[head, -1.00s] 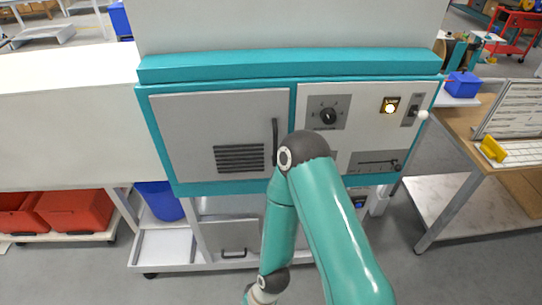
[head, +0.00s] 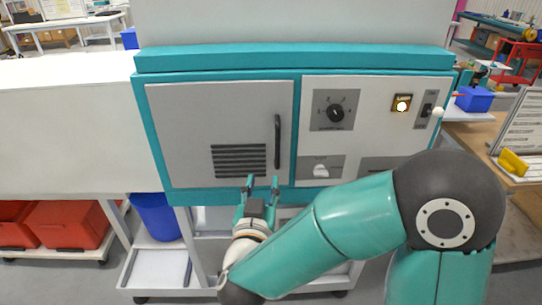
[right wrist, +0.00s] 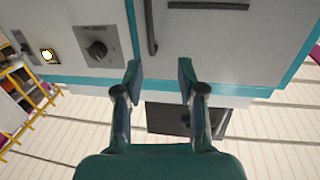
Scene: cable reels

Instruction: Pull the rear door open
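The grey door (head: 195,120) is shut flush in the teal-framed cabinet. Its dark vertical handle (head: 277,140) stands near the right edge, and a slotted vent (head: 238,160) lies at its lower right. My right gripper (head: 262,182) is open and empty, just below the lower end of the handle, with its fingers pointing at the cabinet. In the right wrist view the handle (right wrist: 151,28) is ahead of the two spread fingers (right wrist: 160,75), in line with the gap between them and apart from both. My left gripper is not in view.
Right of the door is a control panel with a rotary knob (head: 335,112), a lit amber switch (head: 401,104) and a lever (head: 433,111). Below are a blue bin (head: 157,215) and red bins (head: 68,224). A workbench stands at the right.

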